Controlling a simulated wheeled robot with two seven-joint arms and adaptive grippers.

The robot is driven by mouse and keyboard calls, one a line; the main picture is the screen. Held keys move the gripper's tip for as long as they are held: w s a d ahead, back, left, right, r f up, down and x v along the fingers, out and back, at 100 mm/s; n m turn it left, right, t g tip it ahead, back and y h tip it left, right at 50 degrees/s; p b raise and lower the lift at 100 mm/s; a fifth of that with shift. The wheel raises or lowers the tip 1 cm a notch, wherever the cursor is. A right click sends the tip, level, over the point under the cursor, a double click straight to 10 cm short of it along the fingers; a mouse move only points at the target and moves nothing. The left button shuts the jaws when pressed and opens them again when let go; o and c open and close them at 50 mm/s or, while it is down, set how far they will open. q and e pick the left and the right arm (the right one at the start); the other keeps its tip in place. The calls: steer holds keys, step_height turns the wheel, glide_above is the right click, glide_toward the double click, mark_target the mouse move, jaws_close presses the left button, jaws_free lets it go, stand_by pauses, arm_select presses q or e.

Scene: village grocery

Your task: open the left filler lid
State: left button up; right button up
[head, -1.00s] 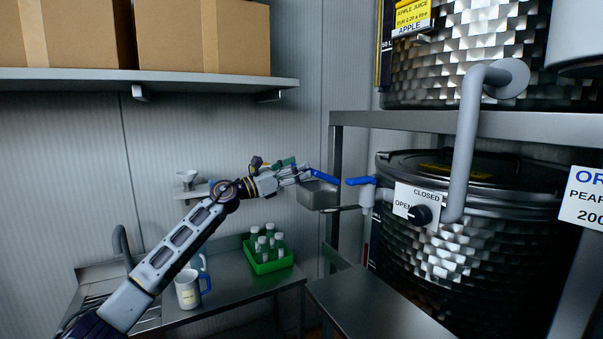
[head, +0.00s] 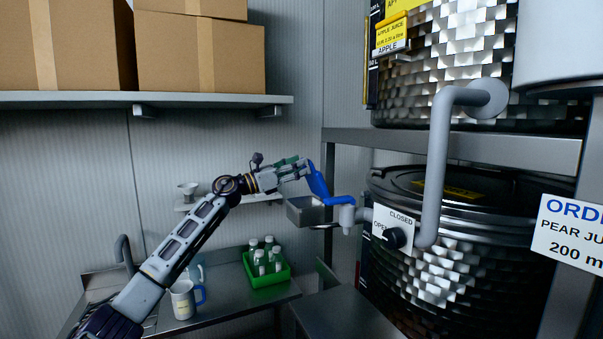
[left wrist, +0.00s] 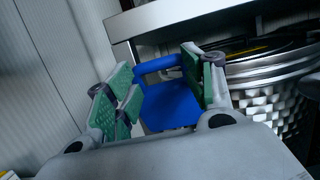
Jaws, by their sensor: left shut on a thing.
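A blue lid (head: 318,182) stands tilted steeply up by the small steel box (head: 310,211) at the left of the lower tank. My left gripper (head: 303,166) reaches it from the left and is shut on its upper end. In the left wrist view, the blue lid (left wrist: 168,106) shows as a flat panel with a bar at its far end, between the green finger pads of my left gripper (left wrist: 165,88). The exact contact between pads and lid is partly hidden. My right gripper is not in view.
A tap's blue lever (head: 341,201) lies close right of the lid. The lower tank (head: 450,270) has a knob (head: 396,238) beside OPEN and CLOSED marks. A grey pipe (head: 436,165) rises in front. Below stand a green bottle crate (head: 268,277) and a mug (head: 183,301).

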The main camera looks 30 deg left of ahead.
arm_select(q)
steer(key=shift+w+d+r, duration=0.1)
steer(key=shift+d+r, duration=0.05)
steer(key=shift+r, duration=0.1)
jaws_close()
steer(key=shift+c, duration=0.2)
jaws_free()
steer(key=shift+w+d+f, duration=0.1)
steer(key=shift+f, duration=0.1)
steer(key=o, duration=0.5)
steer(key=shift+s, duration=0.2)
steer(key=o, duration=0.5)
steer(key=shift+a, duration=0.3)
steer(key=shift+o, duration=1.1)
steer(key=shift+f, duration=0.1)
steer(key=shift+o, duration=1.2)
steer(key=shift+w+d, duration=0.1)
steer(key=shift+d, duration=0.05)
steer(key=shift+o, duration=0.3)
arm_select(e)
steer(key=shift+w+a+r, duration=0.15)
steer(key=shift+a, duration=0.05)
arm_select(q)
steer(key=shift+s+f, duration=0.1)
steer(key=shift+s, duration=0.1)
